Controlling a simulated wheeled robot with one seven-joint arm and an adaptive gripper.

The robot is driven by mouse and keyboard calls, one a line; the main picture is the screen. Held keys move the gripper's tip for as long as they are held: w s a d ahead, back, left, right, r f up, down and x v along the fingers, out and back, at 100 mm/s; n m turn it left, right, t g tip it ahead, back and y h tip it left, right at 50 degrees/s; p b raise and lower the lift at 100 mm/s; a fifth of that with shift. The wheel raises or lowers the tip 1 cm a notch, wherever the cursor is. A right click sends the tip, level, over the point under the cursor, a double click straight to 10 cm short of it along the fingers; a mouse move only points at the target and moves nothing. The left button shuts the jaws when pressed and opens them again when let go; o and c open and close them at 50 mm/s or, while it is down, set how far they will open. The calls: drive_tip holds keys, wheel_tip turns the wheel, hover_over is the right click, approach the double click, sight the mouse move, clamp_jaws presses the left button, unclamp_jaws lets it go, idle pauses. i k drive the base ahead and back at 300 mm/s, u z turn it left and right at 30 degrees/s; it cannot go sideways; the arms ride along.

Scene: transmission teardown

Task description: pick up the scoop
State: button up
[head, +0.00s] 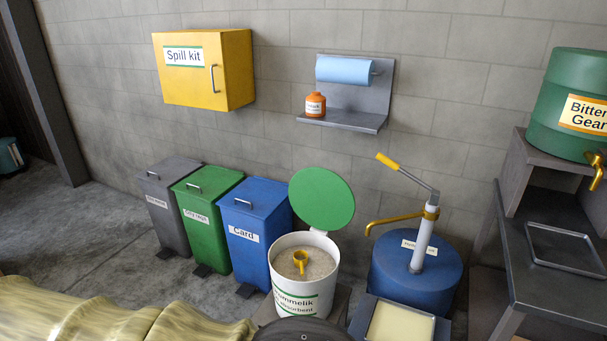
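A yellow scoop (300,260) stands in the grainy absorbent inside a white tub (297,295). Its upper part shows above the absorbent and the lower part looks buried. The tub's round green lid (321,199) is tilted up open behind the tub's right side. My gripper is not in view.
Grey, green and blue bins (252,232) stand left of the tub. A blue drum (415,280) with a yellow-handled pump stands to its right, behind a shallow tray (401,323). A dark rounded shape (303,331) lies in front. A dark bench (550,255) is at right.

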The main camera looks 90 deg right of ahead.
sight(301, 264)
drive_tip(key=u, duration=0.05)
drive_tip(key=k, duration=0.55)
drive_tip(key=z, duration=2)
